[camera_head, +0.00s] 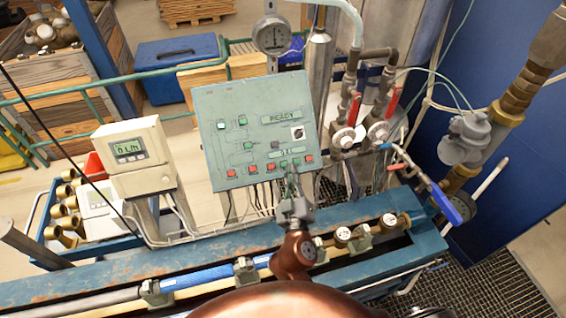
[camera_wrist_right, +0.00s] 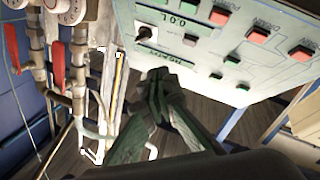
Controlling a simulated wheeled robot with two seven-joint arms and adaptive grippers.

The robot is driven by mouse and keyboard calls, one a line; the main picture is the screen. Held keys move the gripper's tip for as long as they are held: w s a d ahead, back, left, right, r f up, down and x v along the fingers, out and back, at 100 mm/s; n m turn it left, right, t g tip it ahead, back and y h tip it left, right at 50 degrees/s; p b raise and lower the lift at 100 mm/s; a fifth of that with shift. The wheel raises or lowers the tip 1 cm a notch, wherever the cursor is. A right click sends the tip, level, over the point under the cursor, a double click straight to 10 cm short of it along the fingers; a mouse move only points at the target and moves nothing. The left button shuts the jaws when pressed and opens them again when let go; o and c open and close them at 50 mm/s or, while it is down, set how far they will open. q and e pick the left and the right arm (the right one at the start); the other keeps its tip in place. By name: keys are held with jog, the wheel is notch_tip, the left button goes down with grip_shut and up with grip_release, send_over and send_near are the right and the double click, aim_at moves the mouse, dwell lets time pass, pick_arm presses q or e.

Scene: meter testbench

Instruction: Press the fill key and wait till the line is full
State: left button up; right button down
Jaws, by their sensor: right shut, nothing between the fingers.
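The green control panel (camera_head: 240,155) stands behind the bench, with a row of red and green keys along its lower edge and a display (camera_head: 282,117) reading READY. I cannot read which key is the fill key. My right gripper (camera_head: 292,178) is shut and empty, its tips just in front of the lower key row, near the green keys (camera_head: 284,163). In the right wrist view the panel (camera_wrist_right: 265,70) is inverted, and the gripper tips (camera_wrist_right: 158,82) show near its edge; contact cannot be told. The line with round meters (camera_head: 342,236) lies along the bench. My left gripper is out of view.
A pale readout box (camera_head: 130,150) stands left of the panel. Valves with red handles (camera_head: 354,108) and a dial gauge (camera_head: 271,36) are right of and above it. A blue-handled valve (camera_head: 445,203) is at the bench's right end. A blue case (camera_head: 178,68) lies behind.

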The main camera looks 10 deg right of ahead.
aim_at(284, 164)
jog(key=shift+d, duration=0.1)
jog(key=w+f+b, duration=0.5)
jog(key=w+f, duration=0.1)
jog(key=shift+w, duration=0.25)
jog(key=shift+f, duration=0.1)
dwell(1.4)
jog(key=shift+w+f+b, duration=0.15)
jog(key=shift+w+b, duration=0.15)
jog(key=shift+b, duration=0.1)
jog(key=shift+w+f+b, duration=0.25)
jog(key=shift+w+b, duration=0.05)
jog(key=shift+b, duration=0.05)
dwell(0.6)
dwell(0.4)
jog(key=shift+s+r+p, duration=0.45)
jog(key=shift+s+r, duration=0.05)
jog(key=shift+s, duration=0.15)
